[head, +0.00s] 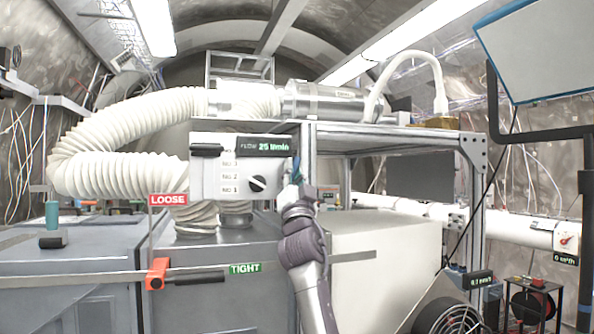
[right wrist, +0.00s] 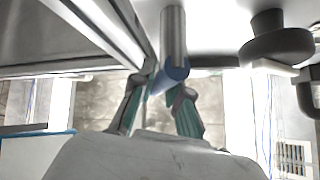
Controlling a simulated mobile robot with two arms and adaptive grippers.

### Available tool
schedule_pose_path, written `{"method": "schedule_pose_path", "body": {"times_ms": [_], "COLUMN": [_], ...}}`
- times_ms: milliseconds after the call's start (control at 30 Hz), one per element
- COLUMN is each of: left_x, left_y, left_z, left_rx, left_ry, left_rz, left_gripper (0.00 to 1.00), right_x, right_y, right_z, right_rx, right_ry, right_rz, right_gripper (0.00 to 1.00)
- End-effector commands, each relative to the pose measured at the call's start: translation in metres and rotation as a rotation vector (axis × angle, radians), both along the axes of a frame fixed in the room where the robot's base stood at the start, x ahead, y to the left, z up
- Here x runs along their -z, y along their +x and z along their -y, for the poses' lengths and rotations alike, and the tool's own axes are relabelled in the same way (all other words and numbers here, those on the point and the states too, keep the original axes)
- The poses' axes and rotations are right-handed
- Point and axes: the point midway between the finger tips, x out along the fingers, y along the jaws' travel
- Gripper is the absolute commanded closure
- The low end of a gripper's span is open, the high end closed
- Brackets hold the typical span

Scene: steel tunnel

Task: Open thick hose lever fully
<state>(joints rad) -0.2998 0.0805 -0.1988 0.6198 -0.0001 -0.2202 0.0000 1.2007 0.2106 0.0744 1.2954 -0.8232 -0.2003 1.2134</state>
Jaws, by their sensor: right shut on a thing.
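The thick white ribbed hose (head: 130,112) loops at the left and runs to a steel cylinder on the frame. My right gripper (head: 296,186) is raised beside the right end of the white control box (head: 210,178), and my arm hides part of what is behind it. In the right wrist view, my right gripper (right wrist: 160,98) has its fingers on either side of the blue end of a steel rod-shaped lever (right wrist: 173,40), shut on it. How far the lever is turned cannot be told. My left gripper is not in view.
A red clamp (head: 157,274) sits on a rail between the LOOSE and TIGHT labels. A dark knob (head: 258,183) is on the control box, below a green flow display (head: 266,146). A metal frame (head: 310,205) stands close to my right arm. A fan (head: 455,318) is at the lower right.

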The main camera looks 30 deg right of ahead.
Motion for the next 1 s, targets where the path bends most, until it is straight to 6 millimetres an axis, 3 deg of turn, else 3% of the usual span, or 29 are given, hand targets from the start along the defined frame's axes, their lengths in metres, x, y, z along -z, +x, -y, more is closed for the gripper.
{"method": "schedule_pose_path", "body": {"times_ms": [100,400,1000], "left_x": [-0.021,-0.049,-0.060], "left_y": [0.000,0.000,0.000], "left_z": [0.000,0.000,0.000], "left_rx": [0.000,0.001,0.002], "left_ry": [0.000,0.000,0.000], "left_rz": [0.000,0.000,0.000], "left_gripper": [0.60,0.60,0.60], "right_x": [-0.011,-0.012,-0.010], "right_y": [-0.001,0.000,0.001], "right_z": [-0.001,-0.010,-0.014], "right_rx": [0.006,0.006,0.006], "right_ry": [-0.102,-0.288,-0.383], "right_rz": [-0.021,-0.065,-0.084], "right_gripper": [1.00,1.00,1.00]}}
